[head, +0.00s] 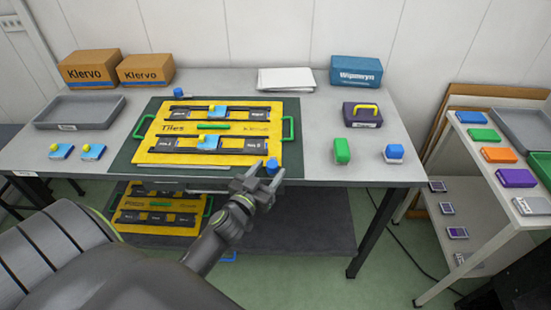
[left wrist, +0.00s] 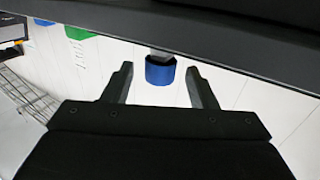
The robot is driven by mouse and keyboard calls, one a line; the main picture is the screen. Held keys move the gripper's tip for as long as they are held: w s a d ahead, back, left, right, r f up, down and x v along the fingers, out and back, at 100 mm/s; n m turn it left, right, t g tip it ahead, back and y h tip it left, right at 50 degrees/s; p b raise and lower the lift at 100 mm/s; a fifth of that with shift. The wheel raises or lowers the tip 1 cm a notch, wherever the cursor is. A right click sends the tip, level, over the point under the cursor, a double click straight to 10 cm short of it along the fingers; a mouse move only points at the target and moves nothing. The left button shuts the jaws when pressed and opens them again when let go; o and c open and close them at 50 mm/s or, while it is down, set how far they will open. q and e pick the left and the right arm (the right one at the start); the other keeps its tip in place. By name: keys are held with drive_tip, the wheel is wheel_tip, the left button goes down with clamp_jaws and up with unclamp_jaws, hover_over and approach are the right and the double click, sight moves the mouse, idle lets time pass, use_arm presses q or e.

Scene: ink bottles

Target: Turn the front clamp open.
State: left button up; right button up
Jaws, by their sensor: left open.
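The front clamp shows as a blue knob (head: 272,166) at the front right of the yellow board (head: 222,155), near the table's front edge. It also shows in the left wrist view (left wrist: 160,72) as a blue cylinder on a short grey stem. My left gripper (head: 265,174) is open beside the knob. In the left wrist view its two fingertips (left wrist: 161,82) stand on either side of the knob, with gaps visible on both sides. I cannot tell how far the clamp is turned. My right gripper is not in view.
A second blue knob (head: 178,92) stands at the board's back left. Green (head: 341,150) and blue-topped (head: 394,152) bottles stand right of the board. A grey tray (head: 80,112) lies at left. Boxes (head: 90,68) stand at the back. A shelf unit (head: 473,150) is at right.

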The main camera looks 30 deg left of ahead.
sight(275, 162)
use_arm(q)
drive_tip(key=shift+w+a, duration=0.2)
drive_tip(key=shift+w, duration=2.05)
